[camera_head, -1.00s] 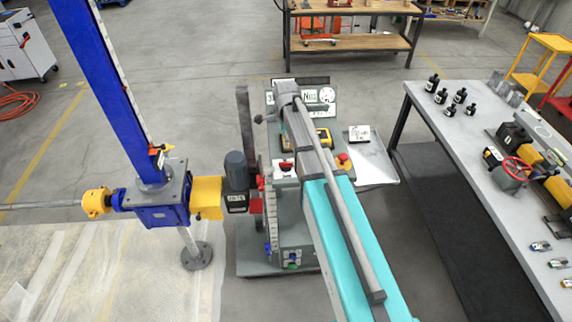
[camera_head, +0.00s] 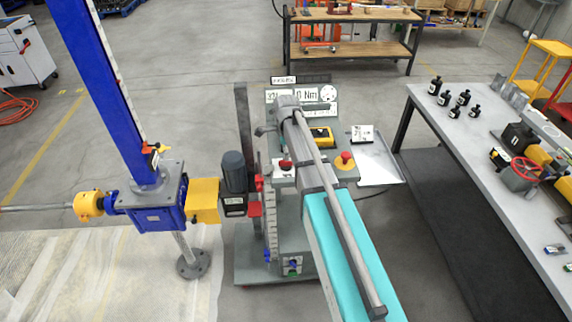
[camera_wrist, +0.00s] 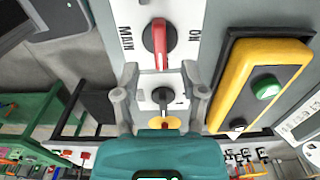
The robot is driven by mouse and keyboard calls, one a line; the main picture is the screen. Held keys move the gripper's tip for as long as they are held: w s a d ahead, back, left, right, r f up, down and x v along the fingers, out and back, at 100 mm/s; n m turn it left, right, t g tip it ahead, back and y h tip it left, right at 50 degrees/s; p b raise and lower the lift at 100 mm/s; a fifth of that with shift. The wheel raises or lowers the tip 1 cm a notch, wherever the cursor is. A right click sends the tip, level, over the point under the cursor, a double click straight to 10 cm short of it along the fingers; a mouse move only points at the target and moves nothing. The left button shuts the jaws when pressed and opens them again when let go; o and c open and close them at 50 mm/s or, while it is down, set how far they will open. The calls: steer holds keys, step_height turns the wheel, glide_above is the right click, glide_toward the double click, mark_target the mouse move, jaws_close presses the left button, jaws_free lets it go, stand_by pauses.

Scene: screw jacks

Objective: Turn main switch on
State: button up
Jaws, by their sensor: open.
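The main switch (camera_wrist: 158,40) is a round knob with a red handle on a white plate, with MAIN printed to its left and ON to its right in the wrist view. Its handle lies along the picture's vertical, toward my gripper. A red knob on a white plate (camera_head: 285,165) on the control stand appears to be the same switch. My gripper (camera_wrist: 160,70) is open, with its two grey fingers apart on either side below the knob and nothing visibly held. In the head view my arm hides the gripper.
A black selector knob (camera_wrist: 162,97) shows between my fingers. A yellow-framed box with a green button (camera_wrist: 266,87) is to the right. A red stop button (camera_head: 346,158) sits on the stand. A blue screw jack (camera_head: 158,203) stands left, a workbench (camera_head: 455,150) right.

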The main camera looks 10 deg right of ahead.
mark_target(286, 164)
steer(key=shift+f+b, duration=1.65)
steer(key=shift+f, duration=0.3)
jaws_close()
